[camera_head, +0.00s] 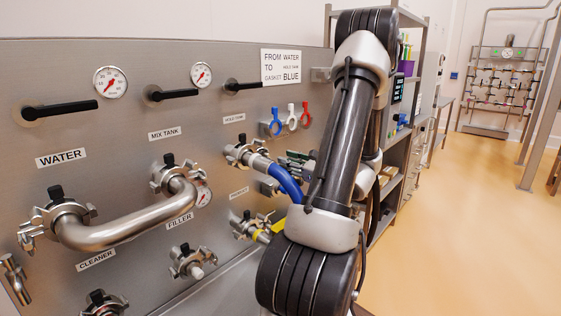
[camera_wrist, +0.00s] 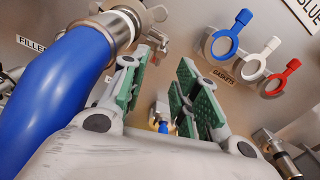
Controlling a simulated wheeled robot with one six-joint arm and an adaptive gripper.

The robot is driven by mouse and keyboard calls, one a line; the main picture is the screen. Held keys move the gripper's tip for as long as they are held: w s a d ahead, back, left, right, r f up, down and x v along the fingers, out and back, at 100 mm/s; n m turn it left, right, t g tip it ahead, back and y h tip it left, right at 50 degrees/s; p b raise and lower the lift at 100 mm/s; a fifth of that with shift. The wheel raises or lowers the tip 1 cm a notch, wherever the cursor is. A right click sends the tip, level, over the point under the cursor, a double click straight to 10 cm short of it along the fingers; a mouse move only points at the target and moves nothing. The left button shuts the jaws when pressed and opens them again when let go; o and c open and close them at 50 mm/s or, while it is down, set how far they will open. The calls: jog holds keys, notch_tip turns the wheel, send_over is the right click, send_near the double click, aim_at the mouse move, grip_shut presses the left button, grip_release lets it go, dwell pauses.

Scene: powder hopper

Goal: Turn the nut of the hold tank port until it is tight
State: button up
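The hold tank port (camera_head: 240,152) sits on the steel panel under the label HOLD TANK, with a clamp around it. A blue hose (camera_head: 286,182) joins it and curves down behind my arm. In the wrist view the hose (camera_wrist: 62,85) fills the left side, and the port's metal clamp (camera_wrist: 128,20) with a winged nut (camera_wrist: 157,38) is at the top. How tight the nut is cannot be told. My gripper (camera_head: 297,163) is right of the port, partly hidden by my arm. In the wrist view my gripper (camera_wrist: 163,82) is open, its green pads apart and empty, beside the clamp.
Blue (camera_head: 275,122), white (camera_head: 292,117) and red (camera_head: 305,115) gasket rings hang above my gripper. A bent steel pipe (camera_head: 130,225) joins the water and mix tank ports at left. A sign (camera_head: 287,67) names the blue gasket. Shelves (camera_head: 397,140) stand behind my arm; floor at right is clear.

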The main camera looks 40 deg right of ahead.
aim_at(269, 155)
jog(key=shift+w+a, duration=0.15)
jog(key=shift+w, duration=2.2)
jog(key=shift+w+a, duration=0.15)
jog(key=shift+w, duration=2.2)
grip_shut()
